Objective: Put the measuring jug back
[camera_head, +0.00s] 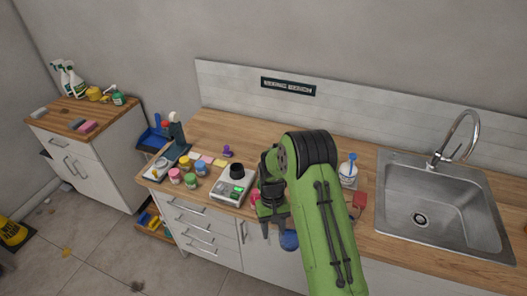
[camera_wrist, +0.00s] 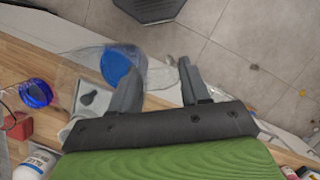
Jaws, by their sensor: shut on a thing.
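The measuring jug (camera_wrist: 90,62) looks clear, with a round blue part, in the wrist view. My gripper (camera_wrist: 160,72) is shut on it, with the fingers apart around part of the clear body. In the head view my gripper (camera_head: 275,222) is at the counter's front edge, and the jug's blue part (camera_head: 289,240) shows just below it, in front of the drawer fronts. My green arm hides most of the jug there. The exact grip point is unclear.
The wooden counter (camera_head: 325,150) holds a scale (camera_head: 233,187) with a black cup, several small jars (camera_head: 188,180), a clear vessel with blue (camera_head: 348,170) and a red block (camera_head: 360,199). A steel sink (camera_head: 440,205) is at right. A side cabinet (camera_head: 95,150) stands left.

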